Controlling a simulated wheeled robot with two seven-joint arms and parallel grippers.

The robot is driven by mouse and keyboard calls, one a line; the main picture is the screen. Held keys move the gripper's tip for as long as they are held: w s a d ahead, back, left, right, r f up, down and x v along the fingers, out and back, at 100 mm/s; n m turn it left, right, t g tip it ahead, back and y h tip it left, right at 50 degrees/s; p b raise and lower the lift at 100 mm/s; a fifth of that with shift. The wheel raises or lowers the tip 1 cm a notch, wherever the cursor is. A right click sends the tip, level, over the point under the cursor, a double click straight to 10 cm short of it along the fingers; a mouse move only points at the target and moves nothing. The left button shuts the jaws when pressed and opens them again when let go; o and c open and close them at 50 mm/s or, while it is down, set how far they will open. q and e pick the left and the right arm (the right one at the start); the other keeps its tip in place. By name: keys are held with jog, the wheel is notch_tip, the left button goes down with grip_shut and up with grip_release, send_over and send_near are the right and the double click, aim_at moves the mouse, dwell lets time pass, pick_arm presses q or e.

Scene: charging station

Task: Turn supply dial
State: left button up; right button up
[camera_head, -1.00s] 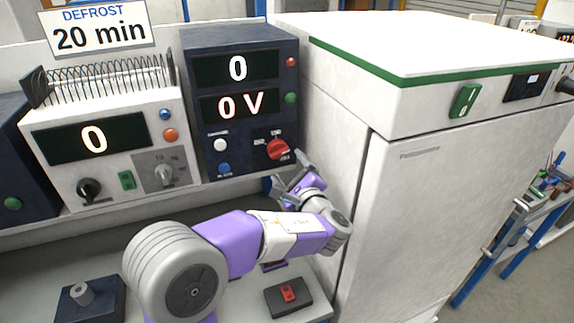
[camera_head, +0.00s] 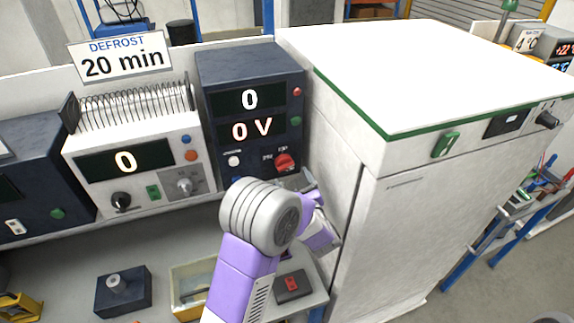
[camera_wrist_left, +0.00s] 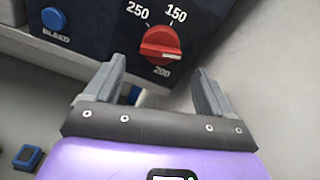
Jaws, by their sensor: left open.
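The supply dial is a red rotary knob (camera_head: 285,161) on the lower right of the dark blue supply unit (camera_head: 250,75), whose displays read 0 and 0 V. In the left wrist view the red knob (camera_wrist_left: 160,44) is marked 250, 150 and 200, and its pale pointer line lies to the right. My left gripper (camera_head: 300,180) is just below the knob, partly hidden by its own wrist. In the left wrist view its two grey fingers (camera_wrist_left: 160,85) are apart and empty, with the knob ahead between them. My right gripper is not in view.
A large white cabinet (camera_head: 420,230) with a green-edged top stands close on the right. A white unit (camera_head: 130,160) with a coil stands left of the supply. A blue BLEED button (camera_wrist_left: 54,19) is left of the knob. A red switch box (camera_head: 293,286) lies below.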

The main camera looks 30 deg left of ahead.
aim_at(288, 168)
pick_arm(q)
jog(key=x, duration=0.5)
jog(key=shift+w+a+p, duration=0.25)
jog(key=shift+p, duration=0.15)
jog(key=c, duration=1)
jog(key=shift+o, duration=0.2)
jog(key=shift+f+b, duration=0.1)
jog(key=shift+b, duration=0.4)
jog(key=n+b, duration=0.9)
jog(key=b, duration=0.9)
jog(key=shift+w+d+n, duration=0.1)
jog(key=shift+n, duration=0.2)
jog(key=shift+r+n+b, duration=0.25)
jog(key=shift+n+b, duration=0.35)
jog(key=shift+b, duration=0.5)
jog(key=o, duration=1)
jog(key=shift+c, duration=0.2)
